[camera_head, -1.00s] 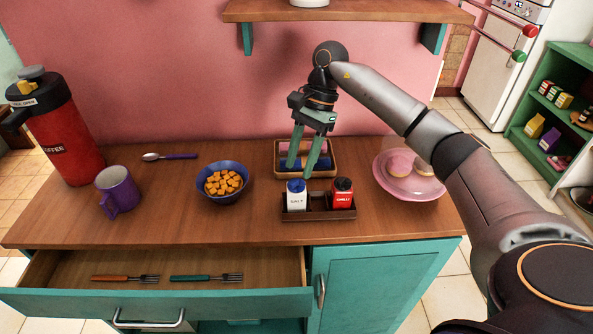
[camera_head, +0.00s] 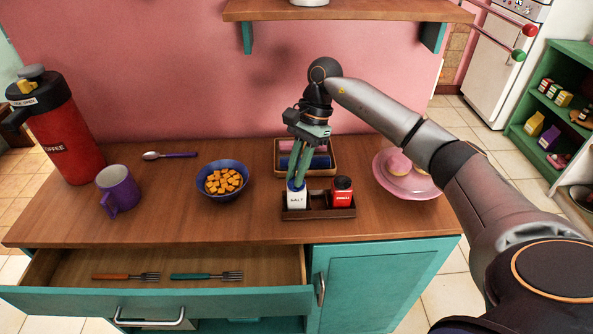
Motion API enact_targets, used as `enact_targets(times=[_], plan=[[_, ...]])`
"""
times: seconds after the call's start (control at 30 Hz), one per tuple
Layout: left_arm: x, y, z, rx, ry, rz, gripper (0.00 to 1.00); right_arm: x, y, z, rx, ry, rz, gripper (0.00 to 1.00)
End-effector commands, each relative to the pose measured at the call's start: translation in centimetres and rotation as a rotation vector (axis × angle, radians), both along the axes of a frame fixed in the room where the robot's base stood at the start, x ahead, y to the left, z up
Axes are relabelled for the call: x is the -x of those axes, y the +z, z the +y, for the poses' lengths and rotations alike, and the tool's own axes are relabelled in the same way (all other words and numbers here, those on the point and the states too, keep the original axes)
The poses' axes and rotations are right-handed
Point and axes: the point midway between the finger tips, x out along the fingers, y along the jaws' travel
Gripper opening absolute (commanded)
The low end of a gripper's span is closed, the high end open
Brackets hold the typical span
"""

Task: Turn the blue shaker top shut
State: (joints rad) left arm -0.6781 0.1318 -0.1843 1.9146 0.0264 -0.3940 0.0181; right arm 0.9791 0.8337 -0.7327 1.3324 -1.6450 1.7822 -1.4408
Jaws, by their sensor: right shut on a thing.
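The blue-topped shaker, white with a salt label (camera_head: 296,200), stands upright in the left part of a dark wooden caddy (camera_head: 328,213). My right gripper (camera_head: 296,182) comes down from above and is shut on the shaker's blue top, its green fingers around it. The top is mostly hidden by the fingers, so its turn position cannot be told. A red shaker with a dark top (camera_head: 342,193) stands beside it in the caddy. My left gripper is not in view.
Behind the caddy is a wooden tray (camera_head: 335,163) with rolled cloths. A blue bowl of orange cubes (camera_head: 222,181), purple mug (camera_head: 118,190) and red coffee flask (camera_head: 62,130) stand left. A pink plate (camera_head: 405,185) is right. The drawer (camera_head: 160,303) is open.

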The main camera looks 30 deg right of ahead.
Motion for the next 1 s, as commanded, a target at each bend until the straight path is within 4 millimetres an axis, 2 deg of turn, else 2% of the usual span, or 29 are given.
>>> enact_targets(times=[0.57,0.77,1.0], plan=[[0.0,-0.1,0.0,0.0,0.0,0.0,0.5,0.0,0.0,-0.1,0.001,-0.017,-0.001,0.0],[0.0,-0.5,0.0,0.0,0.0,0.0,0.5,0.0,-0.1,-0.1,0.002,-0.095,-0.001,0.0],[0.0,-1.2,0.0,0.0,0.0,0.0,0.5,0.1,-0.2,-0.1,0.002,-0.28,-0.001,0.0]])
